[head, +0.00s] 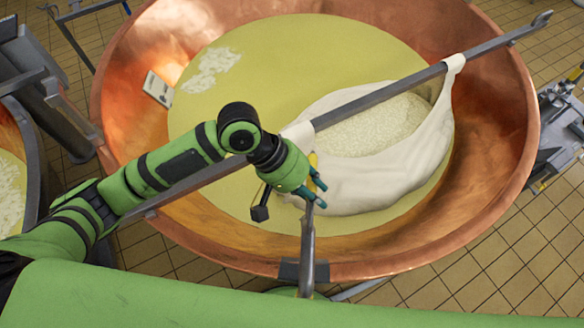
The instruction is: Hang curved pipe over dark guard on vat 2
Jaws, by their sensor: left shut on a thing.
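My left gripper (314,192) reaches over the near part of the big copper vat (420,268). Its teal fingers are shut on the upper end of a grey curved pipe (307,245). The pipe runs down from the fingers towards the vat's near rim. Its lower part overlaps a dark guard (289,270) at that rim; I cannot tell whether they touch. The gripper and wrist hide part of the pipe's top. My right gripper is not in view.
A long grey bar (395,88) lies across the vat, with a white cloth (385,185) of curd slung from it. A small white plate (158,89) is on the vat's inner left wall. Another vat (12,145) stands at left. Tiled floor (480,255) is clear at lower right.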

